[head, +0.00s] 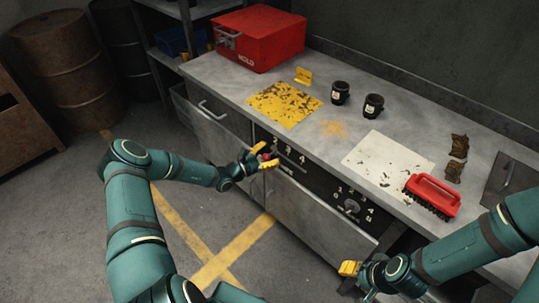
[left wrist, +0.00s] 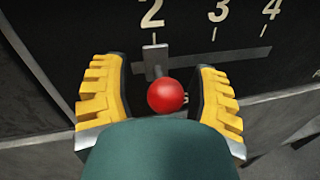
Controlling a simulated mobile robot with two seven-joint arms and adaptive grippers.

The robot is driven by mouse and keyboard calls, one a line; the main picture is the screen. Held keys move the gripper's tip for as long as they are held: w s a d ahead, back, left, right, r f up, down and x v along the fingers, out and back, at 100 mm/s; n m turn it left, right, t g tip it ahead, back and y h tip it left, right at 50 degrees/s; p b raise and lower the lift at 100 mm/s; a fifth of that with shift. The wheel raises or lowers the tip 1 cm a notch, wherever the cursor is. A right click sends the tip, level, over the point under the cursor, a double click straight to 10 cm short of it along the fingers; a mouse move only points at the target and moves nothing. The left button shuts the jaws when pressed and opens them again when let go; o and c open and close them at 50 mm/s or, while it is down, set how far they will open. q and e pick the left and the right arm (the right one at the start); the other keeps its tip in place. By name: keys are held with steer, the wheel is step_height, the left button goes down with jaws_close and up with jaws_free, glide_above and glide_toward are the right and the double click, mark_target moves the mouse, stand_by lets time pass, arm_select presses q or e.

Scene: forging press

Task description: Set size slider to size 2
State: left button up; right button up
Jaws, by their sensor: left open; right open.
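The size slider's red ball knob (left wrist: 167,97) sits on a grey metal lever (left wrist: 155,60) in a slot on the black front panel. In the left wrist view the lever stands below the numeral 2 (left wrist: 152,14), with 3 and 4 further right. My left gripper (head: 264,156) is open, its yellow fingers on either side of the knob with gaps visible. In the head view the red knob (head: 267,157) is partly hidden by the fingers. My right gripper (head: 349,269) is low at the bottom right, away from the slider; its finger gap is hard to see.
A rotary dial (head: 351,205) with numerals is on the panel further right. On the bench above are a red box marked MOLD (head: 260,38), a yellow worn plate (head: 284,104), two black jars (head: 373,105), a white sheet (head: 385,160) and a red brush (head: 433,194).

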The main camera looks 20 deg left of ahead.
arm_select(q)
steer(key=v, duration=1.2)
stand_by(0.3)
